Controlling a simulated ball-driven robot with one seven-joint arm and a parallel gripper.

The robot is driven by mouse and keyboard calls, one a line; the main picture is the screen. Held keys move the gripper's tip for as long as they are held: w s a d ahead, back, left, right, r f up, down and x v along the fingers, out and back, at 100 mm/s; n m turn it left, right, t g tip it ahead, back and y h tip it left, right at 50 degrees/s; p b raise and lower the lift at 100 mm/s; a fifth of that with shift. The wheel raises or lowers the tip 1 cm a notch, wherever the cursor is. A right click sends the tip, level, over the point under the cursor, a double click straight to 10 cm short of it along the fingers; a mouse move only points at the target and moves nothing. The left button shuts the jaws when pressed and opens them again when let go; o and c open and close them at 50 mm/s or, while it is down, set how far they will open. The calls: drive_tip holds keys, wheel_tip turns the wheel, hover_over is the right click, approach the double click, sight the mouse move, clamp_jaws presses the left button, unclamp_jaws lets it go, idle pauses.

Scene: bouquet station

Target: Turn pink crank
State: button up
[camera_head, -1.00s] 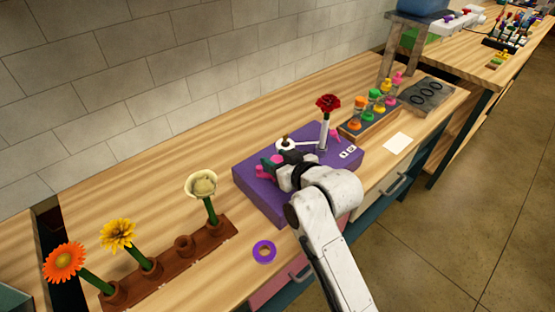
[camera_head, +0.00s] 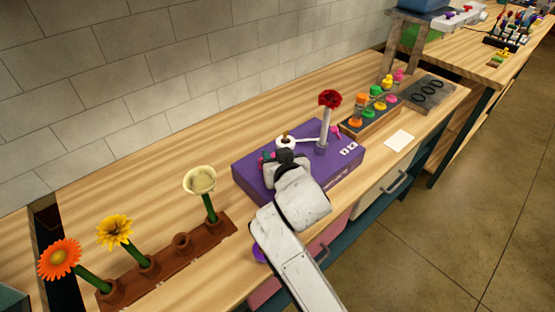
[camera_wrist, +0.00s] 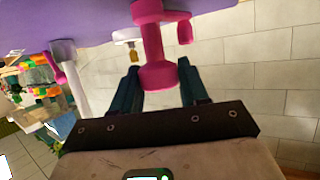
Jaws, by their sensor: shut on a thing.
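The pink crank (camera_wrist: 154,45) hangs from the purple box in the wrist view, its knob between my two fingers. My gripper (camera_wrist: 160,88) is shut on this knob. In the head view, my gripper (camera_head: 283,155) is over the left part of the purple box (camera_head: 332,181), and my wrist hides most of the crank. Only small pink bits (camera_head: 266,156) show beside the fingers. A second, smaller pink part (camera_wrist: 185,32) is right of the crank in the wrist view.
A red flower (camera_head: 329,98) stands in a pale tube on the box, near a white spool (camera_head: 286,141). A brown rack (camera_head: 205,245) with several flowers is to the left. Colored bottles (camera_head: 375,97) and a white card (camera_head: 399,140) are to the right.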

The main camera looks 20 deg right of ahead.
drive_tip(key=shift+f+h, duration=0.1)
drive_tip(key=shift+h, duration=0.2)
drive_tip(key=o, duration=1)
drive_tip(key=b+v, duration=0.1)
drive_tip(key=v, duration=0.9)
drive_tip(key=shift+s, duration=0.4)
